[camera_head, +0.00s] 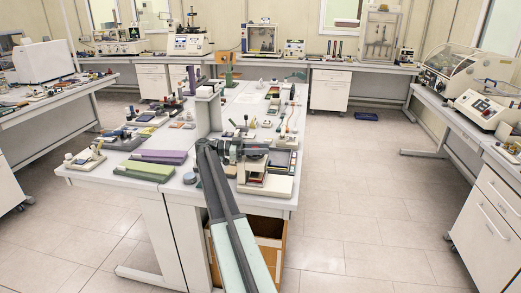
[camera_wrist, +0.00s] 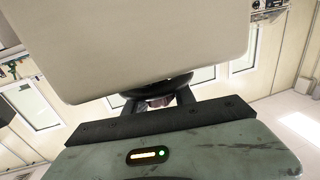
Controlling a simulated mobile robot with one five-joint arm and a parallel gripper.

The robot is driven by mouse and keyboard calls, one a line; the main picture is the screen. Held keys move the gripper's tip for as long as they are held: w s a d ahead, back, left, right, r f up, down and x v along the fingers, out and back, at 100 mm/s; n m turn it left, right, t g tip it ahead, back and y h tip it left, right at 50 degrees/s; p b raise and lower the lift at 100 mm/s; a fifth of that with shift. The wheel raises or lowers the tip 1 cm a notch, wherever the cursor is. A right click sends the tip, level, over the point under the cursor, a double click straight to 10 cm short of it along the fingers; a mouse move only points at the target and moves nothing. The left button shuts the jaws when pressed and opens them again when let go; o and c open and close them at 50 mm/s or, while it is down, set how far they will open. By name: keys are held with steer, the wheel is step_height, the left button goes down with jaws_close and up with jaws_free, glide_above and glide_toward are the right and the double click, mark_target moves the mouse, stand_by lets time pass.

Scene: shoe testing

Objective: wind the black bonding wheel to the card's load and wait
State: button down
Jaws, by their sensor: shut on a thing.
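The bonding press (camera_head: 265,187), a small cream device, stands at the near right corner of the centre bench. My arm reaches to it, and my gripper (camera_head: 254,150) is at its top. In the wrist view the black bonding wheel (camera_wrist: 152,87) shows as a dark curved rim under a large cream block (camera_wrist: 150,45). My gripper (camera_wrist: 157,99) is shut on the wheel, with one finger at each side. Most of the wheel is hidden by the block and my gripper. I cannot make out a load card or any load reading.
The centre bench holds a purple block (camera_head: 160,156), a green block (camera_head: 144,171) and many small tools close to my arm. An upright grey post (camera_head: 207,112) stands left of the press.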

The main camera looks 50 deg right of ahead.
steer(key=shift+s+m+g+y, duration=0.25)
steer(key=shift+m+g+y, duration=0.25)
steer(key=shift+y, duration=0.1)
steer(key=shift+s, duration=0.1)
steer(key=c, duration=1)
jaws_free()
steer(key=shift+s, duration=0.1)
steer(key=shift+c, duration=0.2)
